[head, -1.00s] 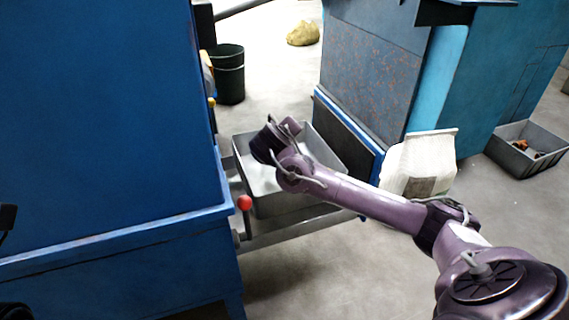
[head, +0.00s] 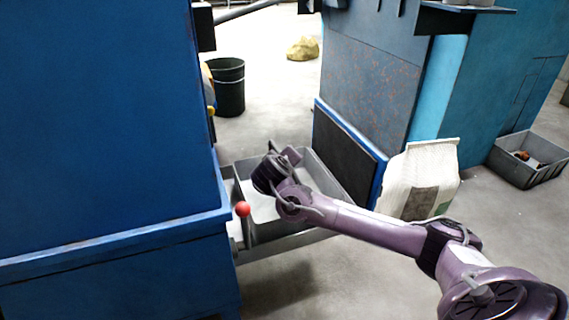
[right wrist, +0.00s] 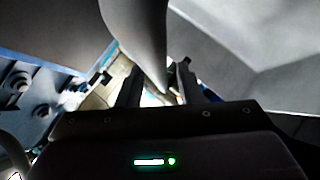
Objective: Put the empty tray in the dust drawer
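The empty grey tray (head: 324,176) sits low at the dust drawer (head: 284,244), which sticks out from the blue machine at left. The tray's underside is hidden, so I cannot tell whether it rests on the drawer floor. My right gripper (head: 275,180) reaches over the tray from the right. In the right wrist view, its two fingers (right wrist: 157,88) stand either side of a narrow grey edge that looks like the tray's wall (right wrist: 140,35). The gripper appears shut on it. The fingertips are hidden in the head view. My left gripper is out of view.
The blue machine (head: 100,130) fills the left, with a red ball knob (head: 242,209) beside the drawer. A second blue cabinet (head: 375,80), a white bag (head: 420,175) and a grey crate (head: 527,170) stand at right. A dark bin (head: 229,90) stands behind.

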